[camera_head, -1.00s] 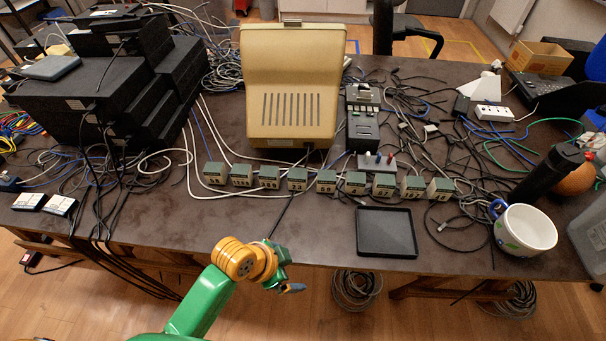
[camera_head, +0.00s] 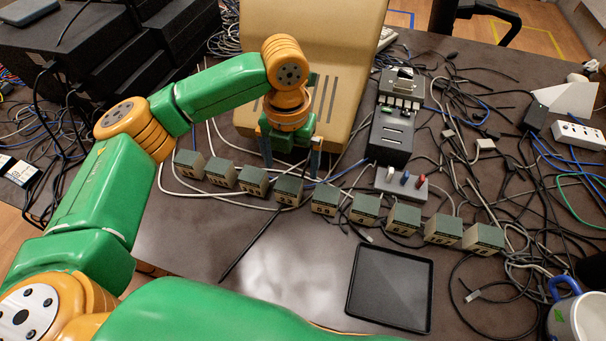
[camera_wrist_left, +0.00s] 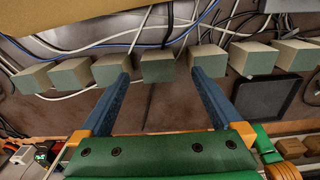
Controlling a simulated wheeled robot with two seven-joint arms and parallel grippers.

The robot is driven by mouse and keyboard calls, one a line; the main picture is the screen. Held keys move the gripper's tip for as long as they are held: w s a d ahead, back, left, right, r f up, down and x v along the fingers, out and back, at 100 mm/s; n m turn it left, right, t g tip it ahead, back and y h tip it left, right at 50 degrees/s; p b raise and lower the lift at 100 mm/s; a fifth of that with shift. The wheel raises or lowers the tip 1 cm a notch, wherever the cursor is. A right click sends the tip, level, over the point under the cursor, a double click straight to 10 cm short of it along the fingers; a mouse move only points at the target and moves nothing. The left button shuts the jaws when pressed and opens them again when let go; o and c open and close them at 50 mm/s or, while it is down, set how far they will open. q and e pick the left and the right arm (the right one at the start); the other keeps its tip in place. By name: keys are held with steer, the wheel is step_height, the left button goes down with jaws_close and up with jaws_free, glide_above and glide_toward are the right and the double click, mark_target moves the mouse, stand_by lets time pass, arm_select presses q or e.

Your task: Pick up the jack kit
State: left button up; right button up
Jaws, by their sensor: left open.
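A row of several small grey-green boxes with numbered labels crosses the table; I cannot tell which is the jack kit. My left gripper (camera_head: 291,160) is open and points down over the row, its blue fingers apart. One box (camera_head: 288,189) sits just in front of and below the fingers in the head view. In the left wrist view a box (camera_wrist_left: 158,68) lies between the open fingertips (camera_wrist_left: 160,78), with a neighbouring box (camera_wrist_left: 111,68) close to one finger. I cannot tell whether the fingers touch any box. My right gripper is not in view.
A black tray (camera_head: 390,288) lies in front of the row. A beige console (camera_head: 350,60) stands close behind my left gripper. A block with coloured switches (camera_head: 401,184) and a dark device (camera_head: 394,127) stand right of it. Loose cables surround the boxes; a mug (camera_head: 580,318) stands at right.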

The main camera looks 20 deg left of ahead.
mark_target(288, 183)
arm_select(q)
steer(key=f, duration=0.1)
steer(key=s+f, duration=0.1)
steer(key=f, duration=0.1)
steer(key=shift+s+a+f, duration=0.2)
steer(key=shift+s+a, duration=0.15)
step_height(288, 183, down, 3)
steer(key=shift+w+r, duration=0.15)
steer(key=shift+r, duration=0.05)
steer(key=shift+w+d+f, duration=0.1)
steer(key=shift+w+f, duration=0.05)
steer(key=c, duration=1.5)
steer(key=shift+c, duration=0.3)
steer(key=shift+r, duration=0.2)
